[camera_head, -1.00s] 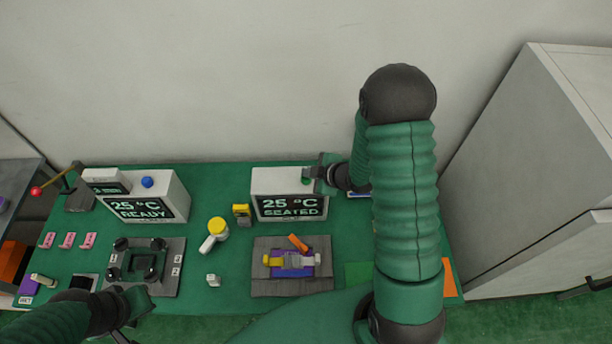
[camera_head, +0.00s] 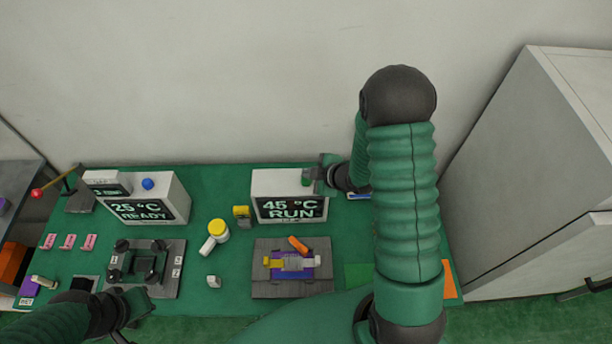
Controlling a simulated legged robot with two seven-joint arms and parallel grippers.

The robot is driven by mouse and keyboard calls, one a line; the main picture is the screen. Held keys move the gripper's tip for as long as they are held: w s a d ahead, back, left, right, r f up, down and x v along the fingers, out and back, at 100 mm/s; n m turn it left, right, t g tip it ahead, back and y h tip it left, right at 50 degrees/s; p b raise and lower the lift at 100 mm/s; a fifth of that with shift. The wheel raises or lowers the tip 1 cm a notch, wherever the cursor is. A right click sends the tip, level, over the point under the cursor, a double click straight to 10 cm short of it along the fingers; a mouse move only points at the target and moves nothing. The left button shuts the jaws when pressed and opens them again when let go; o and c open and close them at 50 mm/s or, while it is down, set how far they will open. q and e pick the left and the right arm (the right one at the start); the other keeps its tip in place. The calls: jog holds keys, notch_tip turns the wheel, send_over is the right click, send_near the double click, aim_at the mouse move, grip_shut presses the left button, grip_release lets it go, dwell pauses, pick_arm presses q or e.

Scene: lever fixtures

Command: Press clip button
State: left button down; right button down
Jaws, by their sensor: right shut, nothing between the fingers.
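A white box (camera_head: 270,184) with a black display stands at the back middle of the green table. Its display (camera_head: 290,209) reads "45 °C RUN". My right gripper (camera_head: 315,183) is shut and empty at the top right of this box. A small green part, likely a button, shows by its fingertips, partly hidden by them. I cannot tell whether they touch it. In front of the box a grey plate (camera_head: 262,289) carries a purple, yellow and grey clip-like fixture (camera_head: 292,263) with an orange lever (camera_head: 298,244).
A second white box (camera_head: 174,194) with a blue knob reads "25 °C READY" at the left. A dark fixture (camera_head: 136,266), a yellow-capped bottle (camera_head: 217,230) and pink tags (camera_head: 68,241) lie nearby. A large grey cabinet (camera_head: 530,170) stands at the right.

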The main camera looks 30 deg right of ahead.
jog(key=shift+r, duration=0.45)
notch_tip(320, 180, up, 5)
jog(key=p, duration=0.4)
jog(key=shift+r+p, duration=0.1)
jog(key=shift+p, duration=0.3)
